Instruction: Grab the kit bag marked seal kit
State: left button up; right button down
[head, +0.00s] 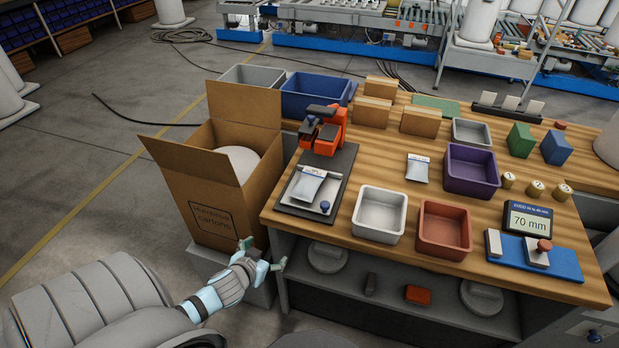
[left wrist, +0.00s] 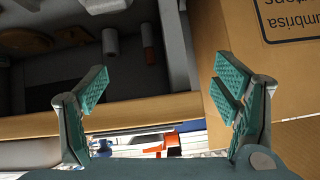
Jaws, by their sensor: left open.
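Two small pale bags with a blue strip show in the head view. One bag (head: 309,186) lies on the dark plate (head: 337,166) of an orange device. The other bag (head: 418,169) lies on the bare tabletop between the white and purple bins. Their print is too small to read, so I cannot tell which is marked seal kit. My left gripper (head: 262,254) is open and empty, below the table's front left corner and beside the carton. Its spread fingers show in the left wrist view (left wrist: 157,100) with nothing between them. My right gripper is out of view.
An open cardboard carton (head: 210,190) stands left of the wooden table (head: 340,233). The orange device (head: 325,130) stands behind the first bag. White (head: 379,214), red (head: 444,228) and purple (head: 471,171) bins stand on the table. The shelf below holds round lids.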

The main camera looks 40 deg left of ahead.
pick_arm(q)
jog(key=w+d+r+t, duration=0.1)
jog(key=w+r, duration=0.1)
jog(key=r, duration=0.5)
jog(key=w+d+r+t, duration=0.1)
jog(key=w+r+t, duration=0.15)
jog(key=r, duration=0.45)
jog(key=b, duration=0.2)
send_near(305, 187)
jog(key=shift+n, duration=0.3)
jog(key=x, duration=0.4)
jog(key=shift+s+a+f, duration=0.15)
jog(key=shift+s+f, duration=0.05)
jog(key=shift+f, duration=0.15)
jog(key=x, duration=0.3)
jog(key=b+x, duration=0.1)
jog(key=shift+w+r, duration=0.2)
jog(key=shift+w, duration=0.3)
jog(key=shift+w+a+f, duration=0.1)
jog(key=shift+w+f, duration=0.05)
jog(key=shift+w, duration=0.25)
jog(key=shift+s, duration=0.1)
jog(key=c, duration=1.3)
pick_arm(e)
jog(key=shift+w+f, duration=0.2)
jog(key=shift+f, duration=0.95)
